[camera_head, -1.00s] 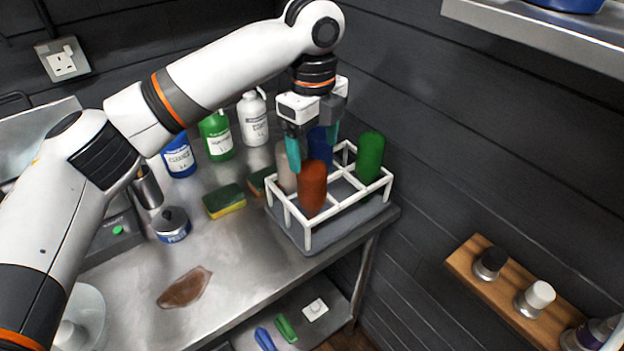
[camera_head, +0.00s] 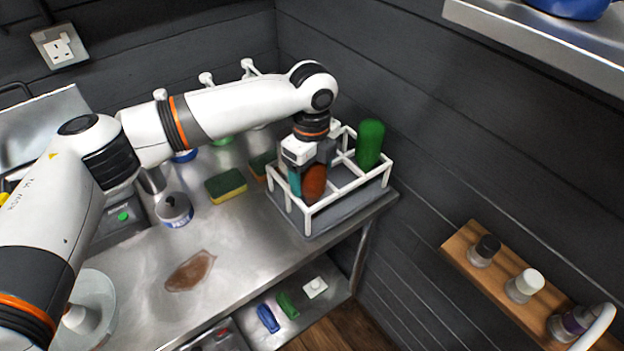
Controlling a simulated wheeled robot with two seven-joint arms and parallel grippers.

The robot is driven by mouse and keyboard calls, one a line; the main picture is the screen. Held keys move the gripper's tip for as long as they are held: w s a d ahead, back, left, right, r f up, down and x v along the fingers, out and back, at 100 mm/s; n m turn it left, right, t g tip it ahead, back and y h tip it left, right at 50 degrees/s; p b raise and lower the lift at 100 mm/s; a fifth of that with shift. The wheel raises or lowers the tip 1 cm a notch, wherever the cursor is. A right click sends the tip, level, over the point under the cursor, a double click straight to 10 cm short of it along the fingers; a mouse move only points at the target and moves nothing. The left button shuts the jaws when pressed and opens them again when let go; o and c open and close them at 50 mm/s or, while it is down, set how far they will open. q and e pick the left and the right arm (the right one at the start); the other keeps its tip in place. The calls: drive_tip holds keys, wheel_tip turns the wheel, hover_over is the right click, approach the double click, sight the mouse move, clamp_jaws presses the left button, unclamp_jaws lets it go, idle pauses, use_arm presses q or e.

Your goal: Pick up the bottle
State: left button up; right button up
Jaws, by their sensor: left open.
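A white rack (camera_head: 347,187) with open compartments stands at the right end of the steel counter. A red-brown bottle (camera_head: 315,184) stands in its front part, partly covered by my left gripper (camera_head: 305,181). The left gripper points down, low at the rack, and is open. One teal finger shows at the left side of the red-brown bottle; the other finger is hidden, so I cannot tell whether the jaws touch it. A green bottle (camera_head: 369,144) stands upright in a rear compartment. My right gripper is out of view.
A yellow-green sponge (camera_head: 226,186) and a round tin (camera_head: 174,211) sit left of the rack. A brown spill (camera_head: 190,271) lies on the counter. My arm mostly hides cleaner bottles behind. A wooden shelf (camera_head: 498,285) with small jars is at right.

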use_arm(q)
drive_tip(key=shift+w+f, duration=0.1)
drive_tip(key=shift+f, duration=0.1)
drive_tip(key=shift+c, duration=0.5)
drive_tip(key=c, duration=1.1)
